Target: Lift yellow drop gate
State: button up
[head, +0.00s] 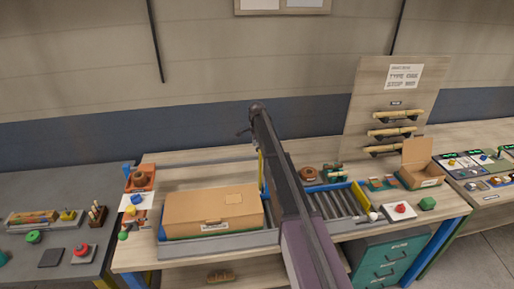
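A thin upright yellow strip (261,166) shows just left of my arm, at the right end of the large cardboard box (212,210). It may be part of the yellow drop gate; most of that area is hidden behind my arm. Another yellow piece (362,194) stands at the right end of the roller conveyor (335,202). My arm crosses the bench from the lower right up to the middle. The end of my gripper (243,132) seems to show as a small dark shape, above and left of the strip; its fingers are too small to read.
The box fills the conveyor's left part; bare rollers lie right of my arm. An orange holder (139,179) stands left, an open carton (418,164) right. A red button (400,208) and green block (428,203) sit at the front right. A pegboard (392,105) rises behind.

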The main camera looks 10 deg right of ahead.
jog(key=shift+s, duration=0.1)
jog(key=s, duration=1.4)
jog(key=s+f+b, duration=1.3)
notch_tip(320, 180, up, 14)
jog(key=p, duration=1.4)
jog(key=s+f+n+b, duration=0.3)
jog(key=f+b, duration=0.2)
jog(key=shift+s, duration=0.35)
dwell(0.5)
jog(key=shift+d+n, duration=0.1)
jog(key=shift+n, duration=0.2)
